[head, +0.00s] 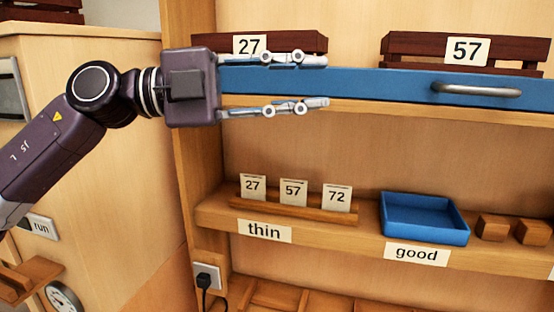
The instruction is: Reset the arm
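My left arm (50,150) comes in from the left and reaches across to the shelf unit. My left gripper (322,82) points right, with its two fingers apart and nothing between them. Its upper finger overlaps the blue drawer front in the picture, and its lower finger shows just below the drawer's bottom edge. I cannot tell whether it touches the drawer. My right gripper is not in the view.
The blue drawer (380,86) has a metal handle (476,89). Wooden racks labelled 27 (290,40) and 57 (405,44) stand above. Below, a shelf holds cards (293,193) in a wooden holder, a blue tray (430,238) and wooden blocks (493,228). A plugged socket (207,275) is lower left.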

